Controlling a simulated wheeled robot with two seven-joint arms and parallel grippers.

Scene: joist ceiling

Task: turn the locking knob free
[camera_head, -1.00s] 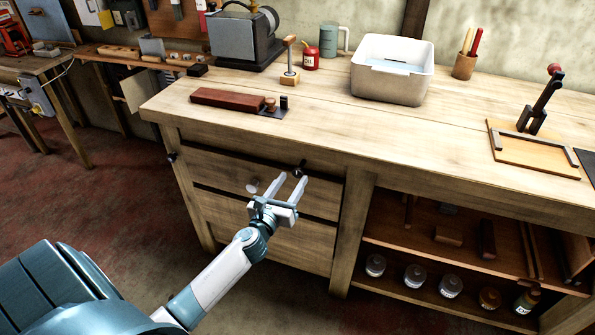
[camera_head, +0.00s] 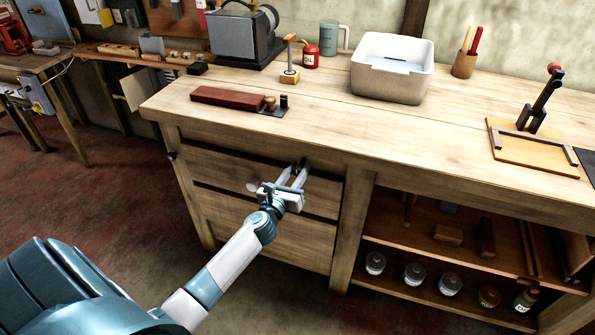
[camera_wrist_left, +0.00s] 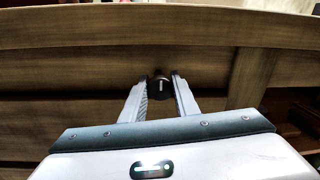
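The locking knob (camera_wrist_left: 160,86) is small, round and black with a pale mark on its face. In the left wrist view it sits on the wooden front just under the bench top, between the tips of my left gripper (camera_wrist_left: 159,82). In the head view the fingers of my left gripper (camera_head: 295,172) reach up to the drawer front and largely cover the knob (camera_head: 301,164). The fingers are apart, one on each side of the knob; a gap seems to show beside it. My right gripper is not in view.
A round drawer knob (camera_head: 252,185) is just left of my left gripper. The bench top (camera_head: 330,125) overhangs the drawers. Open shelves (camera_head: 440,245) with jars are on the right. A red-brown block (camera_head: 228,97) and a white tub (camera_head: 392,85) stand on top.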

